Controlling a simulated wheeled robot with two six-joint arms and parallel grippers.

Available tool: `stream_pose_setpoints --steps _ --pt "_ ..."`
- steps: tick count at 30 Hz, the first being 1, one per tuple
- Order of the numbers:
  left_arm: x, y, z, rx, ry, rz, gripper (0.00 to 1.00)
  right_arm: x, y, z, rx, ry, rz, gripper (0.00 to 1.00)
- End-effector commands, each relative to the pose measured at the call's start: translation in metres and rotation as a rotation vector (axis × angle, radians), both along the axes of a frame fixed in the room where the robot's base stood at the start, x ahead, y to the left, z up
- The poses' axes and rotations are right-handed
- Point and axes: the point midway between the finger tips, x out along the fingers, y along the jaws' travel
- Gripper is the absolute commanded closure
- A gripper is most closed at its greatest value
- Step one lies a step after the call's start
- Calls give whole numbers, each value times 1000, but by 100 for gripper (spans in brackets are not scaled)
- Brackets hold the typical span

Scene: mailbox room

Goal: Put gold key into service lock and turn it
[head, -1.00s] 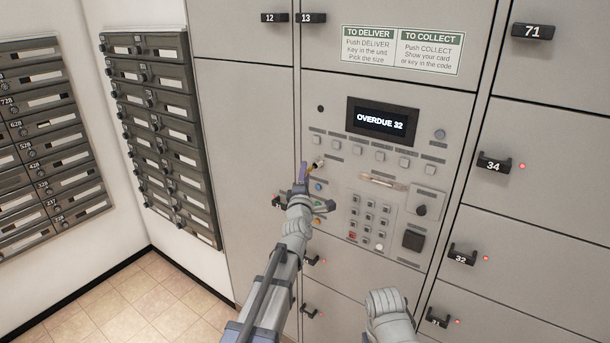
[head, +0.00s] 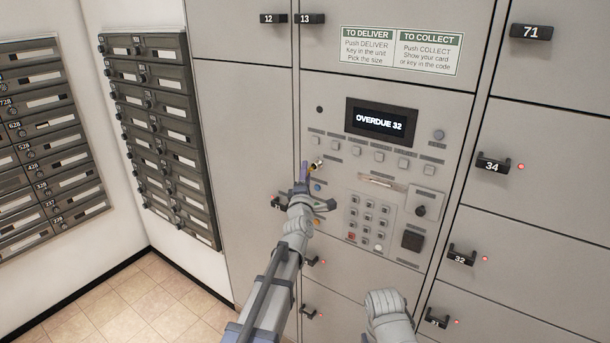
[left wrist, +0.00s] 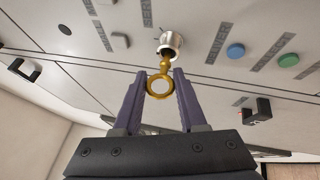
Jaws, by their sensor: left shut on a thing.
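The gold key (left wrist: 164,66) has a ring-shaped bow. My left gripper (left wrist: 160,86) is shut on this bow, with a purple finger on each side. The key's front end meets the dark opening of the lock; I cannot tell how deep it sits. In the head view my left gripper (head: 305,171) is just left of the lock and hides most of the key. My right gripper is not in view.
The panel has a display (head: 381,121) reading "OVERDUE 32", a keypad (head: 369,216) and several buttons. A black handle (left wrist: 258,108) sticks out near my left gripper. Dark mailboxes (head: 160,130) line the left wall.

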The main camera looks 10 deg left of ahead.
Motion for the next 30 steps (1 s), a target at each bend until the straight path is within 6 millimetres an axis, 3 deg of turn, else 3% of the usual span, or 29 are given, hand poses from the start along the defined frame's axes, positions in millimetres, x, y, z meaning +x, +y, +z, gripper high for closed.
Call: stream_pose_setpoints --steps 30 --pt "14 -5 0 0 0 0 100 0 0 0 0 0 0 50"
